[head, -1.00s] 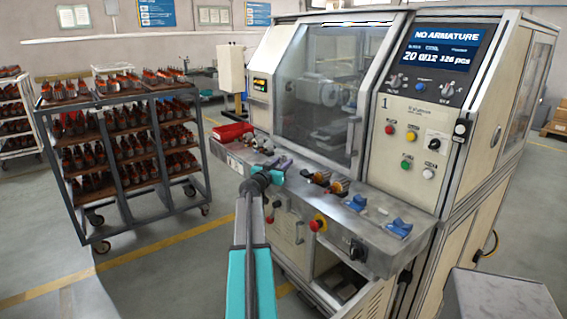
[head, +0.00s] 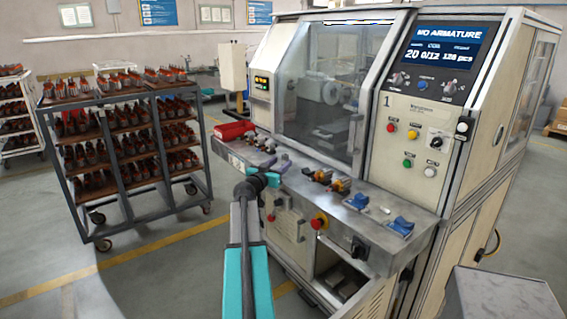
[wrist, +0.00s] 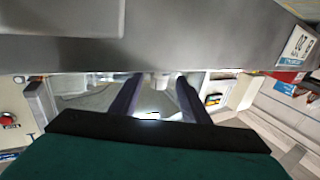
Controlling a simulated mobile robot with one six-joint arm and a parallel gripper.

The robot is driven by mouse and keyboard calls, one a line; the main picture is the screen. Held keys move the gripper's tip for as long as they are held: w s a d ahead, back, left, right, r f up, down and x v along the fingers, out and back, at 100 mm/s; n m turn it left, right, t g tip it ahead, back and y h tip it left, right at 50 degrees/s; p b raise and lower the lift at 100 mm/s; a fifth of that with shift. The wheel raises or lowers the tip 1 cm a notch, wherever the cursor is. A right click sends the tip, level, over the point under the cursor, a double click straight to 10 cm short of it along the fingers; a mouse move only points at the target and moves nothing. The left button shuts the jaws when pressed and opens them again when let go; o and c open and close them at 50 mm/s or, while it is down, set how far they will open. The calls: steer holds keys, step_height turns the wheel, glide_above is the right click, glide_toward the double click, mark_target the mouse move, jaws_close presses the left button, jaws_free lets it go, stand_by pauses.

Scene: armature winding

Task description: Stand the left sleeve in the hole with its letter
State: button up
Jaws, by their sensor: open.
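My gripper (head: 276,163) is open, its two dark purple fingers pointing at the left part of the machine's grey ledge (head: 300,200). In the wrist view the fingers (wrist: 157,84) stand apart, and a small pale rounded piece (wrist: 160,81) shows between their tips at the ledge's edge. It may be a sleeve; I cannot tell whether the fingers touch it. Small grey pieces (head: 252,137) sit on the ledge's left end beyond the gripper. They are too small to tell sleeves from holes, and no letters can be read.
A red box (head: 234,131) lies at the ledge's left end. Copper-coloured armatures (head: 339,185) and blue holders (head: 400,226) sit further right on the ledge. The machine's window (head: 320,90) rises behind. A loaded rack trolley (head: 120,135) stands left, with open floor between.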

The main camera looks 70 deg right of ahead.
steer(key=w+a, duration=0.1)
steer(key=a, duration=0.7)
stand_by(0.8)
